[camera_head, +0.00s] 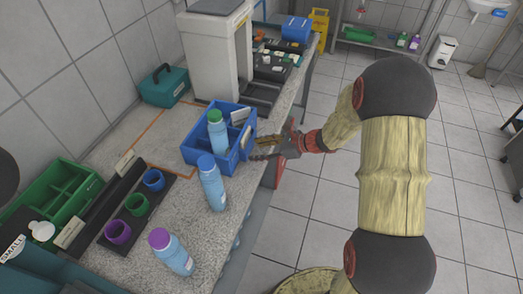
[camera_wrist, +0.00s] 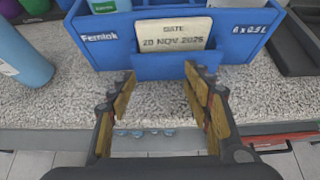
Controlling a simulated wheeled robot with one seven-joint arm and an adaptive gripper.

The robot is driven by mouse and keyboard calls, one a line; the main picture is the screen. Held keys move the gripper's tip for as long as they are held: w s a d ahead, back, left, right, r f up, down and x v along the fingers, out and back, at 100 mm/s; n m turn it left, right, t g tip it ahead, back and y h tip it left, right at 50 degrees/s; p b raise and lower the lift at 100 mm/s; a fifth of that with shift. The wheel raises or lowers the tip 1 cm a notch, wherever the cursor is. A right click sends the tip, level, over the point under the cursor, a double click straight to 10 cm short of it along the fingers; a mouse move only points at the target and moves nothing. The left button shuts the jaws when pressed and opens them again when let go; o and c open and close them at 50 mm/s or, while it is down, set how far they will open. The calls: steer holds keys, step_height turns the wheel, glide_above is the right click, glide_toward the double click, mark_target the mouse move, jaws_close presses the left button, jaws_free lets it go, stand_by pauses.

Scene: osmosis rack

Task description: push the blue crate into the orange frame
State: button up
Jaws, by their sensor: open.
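The blue crate (camera_head: 203,158) stands on the speckled counter near its front edge, with a blue bottle with a green cap (camera_head: 217,132) inside. The orange frame (camera_head: 152,125) is an outline on the counter to the crate's left, partly hidden by the crate; I cannot tell how far they overlap. My gripper (camera_head: 262,148) is open and empty at the crate's right side. In the wrist view the crate's face (camera_wrist: 240,42) fills the top, with a date card in a holder.
Two blue bottles, one blue-capped (camera_head: 212,185) and one purple-capped (camera_head: 172,253), stand on the counter in front of the crate. A black rack with coloured cups (camera_head: 137,205) is at left. A teal box (camera_head: 163,87) and a white appliance (camera_head: 213,55) stand behind.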

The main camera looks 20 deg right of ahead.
mark_target(245, 144)
steer(key=shift+w+a, duration=0.3)
steer(key=shift+a, duration=0.2)
steer(key=shift+w+a, duration=0.85)
steer(key=shift+a, duration=0.3)
steer(key=shift+w+a, duration=0.85)
steer(key=shift+a, duration=0.3)
steer(key=shift+w+a+b, duration=0.25)
steer(key=shift+w+a, duration=0.65)
steer(key=shift+a, duration=0.3)
steer(key=shift+w+a+b, duration=0.25)
steer(key=shift+w+a, duration=0.6)
steer(key=shift+a, duration=0.35)
steer(key=shift+w+a, duration=0.1)
steer(key=shift+a, duration=0.05)
steer(key=shift+w+a, duration=0.85)
steer(key=shift+a, duration=0.3)
steer(key=shift+w+a, duration=0.8)
steer(key=shift+a, duration=0.35)
